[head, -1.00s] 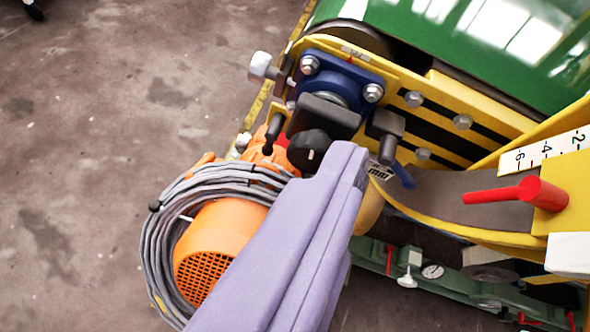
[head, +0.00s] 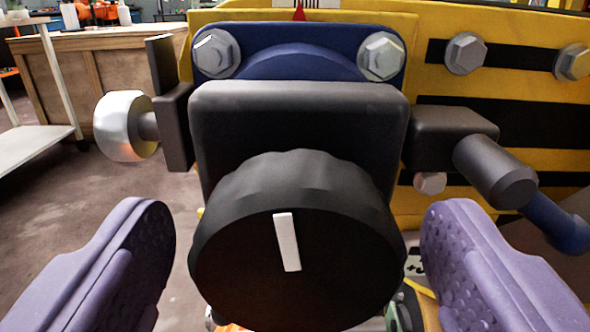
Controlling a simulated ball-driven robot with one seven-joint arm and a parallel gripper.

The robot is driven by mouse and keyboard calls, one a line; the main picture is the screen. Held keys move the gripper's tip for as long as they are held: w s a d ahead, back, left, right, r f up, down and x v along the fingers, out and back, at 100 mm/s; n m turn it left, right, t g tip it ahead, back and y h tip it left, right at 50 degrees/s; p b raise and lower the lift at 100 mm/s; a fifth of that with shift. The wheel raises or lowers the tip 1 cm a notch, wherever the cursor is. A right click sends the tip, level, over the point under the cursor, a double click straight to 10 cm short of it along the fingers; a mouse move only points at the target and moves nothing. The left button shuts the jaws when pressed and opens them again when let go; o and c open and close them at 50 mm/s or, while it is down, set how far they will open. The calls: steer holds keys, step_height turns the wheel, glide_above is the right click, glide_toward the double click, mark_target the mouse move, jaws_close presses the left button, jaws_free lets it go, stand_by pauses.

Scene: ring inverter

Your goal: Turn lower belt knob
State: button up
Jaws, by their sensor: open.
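The black belt knob (head: 296,245) fills the lower middle of the head view, close to the camera. It is round with a scalloped rim. Its white mark (head: 287,242) stands nearly upright, its top leaning slightly left. A black housing block (head: 298,130) sits behind it. My gripper (head: 298,255) is open, with one purple finger on each side of the knob. A visible gap separates the left finger from the knob; the right finger is closer to its rim, and I cannot tell whether it touches.
A blue bolted plate (head: 300,65) is behind the block. A silver-ended bolt (head: 125,125) sticks out left. A dark block with a cylinder (head: 495,170) and blue handle (head: 550,222) juts out right. A wooden cabinet (head: 105,75) and white cart (head: 40,150) stand farther back.

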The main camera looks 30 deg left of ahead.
steer(key=shift+w+a, duration=0.3)
steer(key=shift+w, duration=0.2)
steer(key=c, duration=1)
